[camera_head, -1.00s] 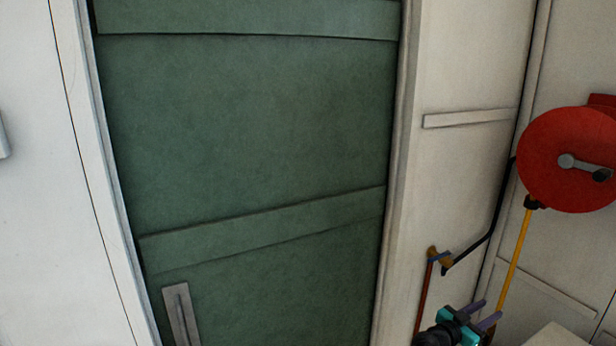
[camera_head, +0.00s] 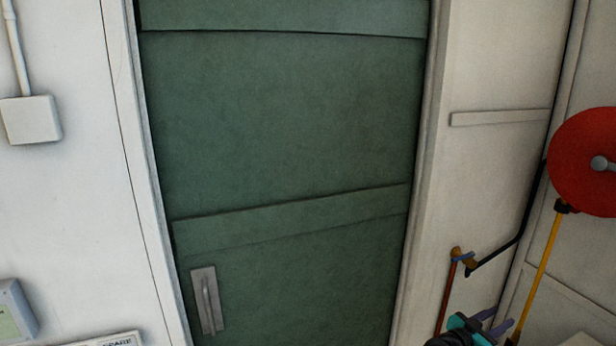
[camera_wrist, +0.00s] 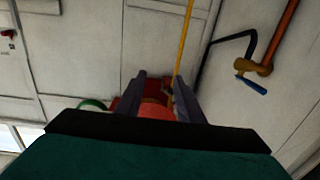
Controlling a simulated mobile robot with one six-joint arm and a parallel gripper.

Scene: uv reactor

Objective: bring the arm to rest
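My gripper (camera_head: 500,318) is at the bottom right of the head view, in front of the white wall. In the wrist view, its two dark fingers (camera_wrist: 158,80) stand apart, and the gripper is open. I see nothing held between them; the red hose reel (camera_wrist: 155,108) shows behind the gap. The bottom edge of the head view cuts off most of my arm.
A green door (camera_head: 290,120) with a metal handle (camera_head: 207,300) fills the middle. The red reel (camera_head: 585,160) and yellow hose (camera_head: 540,270) are at right. A brass valve (camera_head: 457,254) on a pipe is near my gripper. A white box (camera_head: 30,119) is at left.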

